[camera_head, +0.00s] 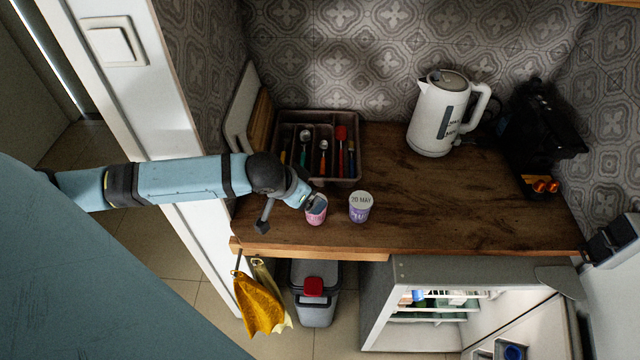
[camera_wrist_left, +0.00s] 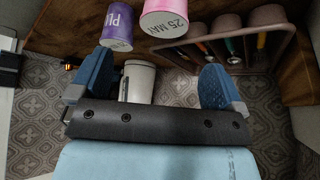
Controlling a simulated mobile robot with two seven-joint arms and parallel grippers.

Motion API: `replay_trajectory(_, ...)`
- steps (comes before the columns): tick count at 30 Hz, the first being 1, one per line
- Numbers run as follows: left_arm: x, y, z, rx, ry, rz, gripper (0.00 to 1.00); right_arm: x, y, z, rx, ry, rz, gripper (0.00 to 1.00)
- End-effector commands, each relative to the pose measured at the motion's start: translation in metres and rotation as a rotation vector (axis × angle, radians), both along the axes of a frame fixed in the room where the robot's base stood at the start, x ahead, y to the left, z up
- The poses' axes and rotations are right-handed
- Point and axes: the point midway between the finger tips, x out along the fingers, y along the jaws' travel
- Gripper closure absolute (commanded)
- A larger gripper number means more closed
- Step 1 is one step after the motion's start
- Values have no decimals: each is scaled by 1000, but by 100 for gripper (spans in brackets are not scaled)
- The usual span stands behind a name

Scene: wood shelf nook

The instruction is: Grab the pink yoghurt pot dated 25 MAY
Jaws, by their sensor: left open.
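The pink yoghurt pot (camera_head: 317,213) stands upright on the wooden counter near its front edge. Its lid reads 25 MAY in the left wrist view (camera_wrist_left: 165,24). A purple pot (camera_head: 359,212) with a lid reading 20 MAY stands just right of it; it also shows in the left wrist view (camera_wrist_left: 117,30). My left gripper (camera_head: 288,214) is open and empty, close by the pink pot's left side, with one finger partly covering the pot. In the left wrist view, the pink pot is above the gap between the open fingers (camera_wrist_left: 158,66). My right gripper is not in view.
A cutlery tray (camera_head: 357,150) stands behind the pots, near my left wrist. A white kettle (camera_head: 432,125) and a black coffee machine (camera_head: 535,140) are further right. An open fridge (camera_head: 400,275) is below the counter. The counter right of the purple pot is clear.

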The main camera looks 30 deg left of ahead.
Motion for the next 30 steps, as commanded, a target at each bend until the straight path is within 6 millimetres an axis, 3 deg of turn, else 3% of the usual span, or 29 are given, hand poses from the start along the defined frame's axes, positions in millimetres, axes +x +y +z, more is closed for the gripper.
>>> replay_trajectory(6, 21, -5, -32, -1, -1, 1, 5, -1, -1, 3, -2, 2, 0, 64)
replay_trajectory(14, 29, -6, -50, 0, -1, 0, 5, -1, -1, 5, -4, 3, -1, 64)
replay_trajectory(21, 42, -7, -83, 0, -2, 0, 5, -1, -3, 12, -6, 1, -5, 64)
replay_trajectory(30, 47, -8, -91, 0, -3, -2, 5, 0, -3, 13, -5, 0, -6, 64)
